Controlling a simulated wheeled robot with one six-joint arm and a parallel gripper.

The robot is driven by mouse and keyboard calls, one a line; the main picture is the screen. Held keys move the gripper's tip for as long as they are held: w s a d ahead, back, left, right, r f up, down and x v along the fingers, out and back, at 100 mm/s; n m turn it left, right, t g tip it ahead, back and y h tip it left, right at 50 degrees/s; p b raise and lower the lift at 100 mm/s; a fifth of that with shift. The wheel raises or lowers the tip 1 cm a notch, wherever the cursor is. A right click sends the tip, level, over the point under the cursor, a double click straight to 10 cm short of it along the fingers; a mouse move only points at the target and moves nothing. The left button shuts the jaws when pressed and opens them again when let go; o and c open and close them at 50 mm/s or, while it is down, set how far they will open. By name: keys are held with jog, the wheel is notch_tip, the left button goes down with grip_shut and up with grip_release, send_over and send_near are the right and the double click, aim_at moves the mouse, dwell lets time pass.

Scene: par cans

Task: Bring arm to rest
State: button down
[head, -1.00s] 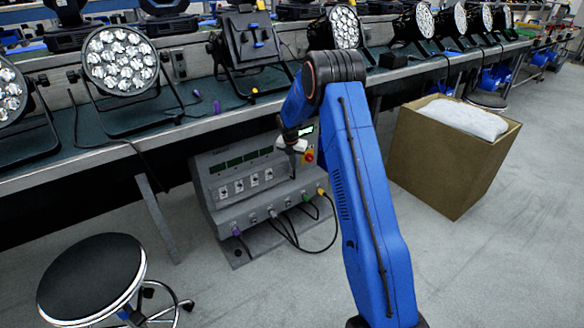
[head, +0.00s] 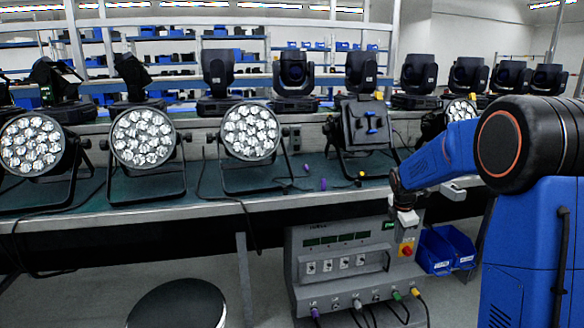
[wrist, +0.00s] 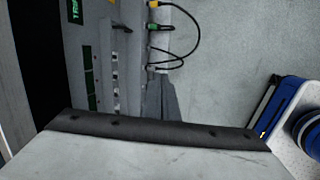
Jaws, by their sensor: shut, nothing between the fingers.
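My arm (head: 540,230) fills the right side of the head view, its elbow raised and its forearm reaching left. My gripper (head: 406,219) hangs at the end of the forearm, pointing down. In that view it is in front of the upper right of a grey test unit (head: 340,262), just above the unit's red knob. Its fingers are small here; they look together with nothing held. In the wrist view the grey unit (wrist: 105,60) shows turned on its side, with cables on its sockets. I cannot tell how far the gripper is from the unit.
A long workbench (head: 215,207) carries several par cans (head: 143,138) and a dark panel-like fixture (head: 367,125). Moving-head lights stand behind. Blue bins (head: 447,249) sit right of the unit. A round black stool (head: 178,305) stands at the front. Grey floor shows between.

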jog(key=s+a+r+m, duration=0.3)
jog(key=s+r+m, duration=0.25)
jog(key=s, duration=0.55)
jog(key=s+a+r+m, duration=0.2)
jog(key=s+r+m, duration=0.3)
jog(key=s, duration=0.6)
jog(key=s+a+m+t, duration=0.1)
jog(key=s+m, duration=0.3)
jog(key=s, duration=0.8)
jog(key=s+a+f+m+t+y, duration=0.1)
jog(key=s+m, duration=0.3)
jog(key=s, duration=0.8)
jog(key=shift+a+m+y, duration=0.3)
jog(key=shift+a+m, duration=0.05)
jog(key=shift+a, duration=0.5)
jog(key=shift+s, duration=0.1)
